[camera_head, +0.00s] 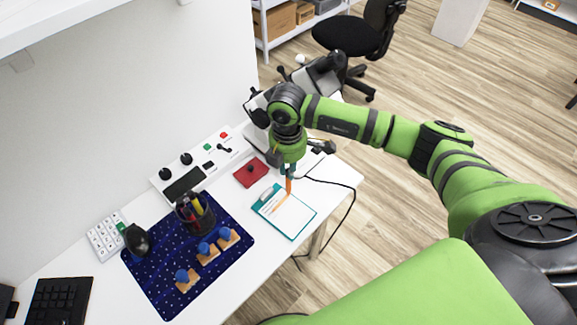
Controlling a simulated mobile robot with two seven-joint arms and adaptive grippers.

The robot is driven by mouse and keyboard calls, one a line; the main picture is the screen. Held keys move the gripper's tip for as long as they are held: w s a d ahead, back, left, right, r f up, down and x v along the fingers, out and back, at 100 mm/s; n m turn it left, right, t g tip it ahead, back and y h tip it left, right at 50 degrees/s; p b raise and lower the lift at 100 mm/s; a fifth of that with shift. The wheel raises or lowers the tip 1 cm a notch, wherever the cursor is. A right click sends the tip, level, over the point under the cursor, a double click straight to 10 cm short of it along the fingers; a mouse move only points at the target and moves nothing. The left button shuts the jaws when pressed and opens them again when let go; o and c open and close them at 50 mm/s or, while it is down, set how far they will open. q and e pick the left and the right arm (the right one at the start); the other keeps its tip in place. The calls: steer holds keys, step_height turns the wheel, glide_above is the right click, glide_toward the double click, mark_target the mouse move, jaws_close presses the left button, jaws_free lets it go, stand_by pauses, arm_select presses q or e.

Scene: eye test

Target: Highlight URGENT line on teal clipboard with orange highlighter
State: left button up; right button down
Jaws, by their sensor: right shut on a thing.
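The teal clipboard (294,237) lies on the white desk near its right edge, with a white sheet on it. An orange streak (279,204) shows on the upper left part of the sheet; no lettering can be read. My right gripper (288,174) is above the clipboard's upper edge, pointing down. It is shut on the orange highlighter (289,186), which hangs upright with its lower end over the sheet. I cannot tell whether its tip touches the paper. My left gripper is not in view.
A red item (250,173) with a dark knob lies left of the clipboard. A dark blue mat (165,285) holds a pen cup (195,215) and several blue-topped stamps. A control panel (225,152) stands behind. A black cable (349,212) runs past the clipboard's right side.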

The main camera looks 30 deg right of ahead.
steer(key=shift+f, duration=0.15)
steer(key=shift+s+a, duration=0.2)
steer(key=shift+a, duration=0.4)
steer(key=shift+s+a+p, duration=0.25)
steer(key=shift+a+p, duration=0.05)
steer(key=shift+a, duration=0.1)
steer(key=shift+s+a, duration=0.1)
steer(key=shift+a, duration=0.1)
steer(key=shift+s+a, duration=0.15)
steer(key=shift+a, duration=0.1)
steer(key=shift+a, duration=0.1)
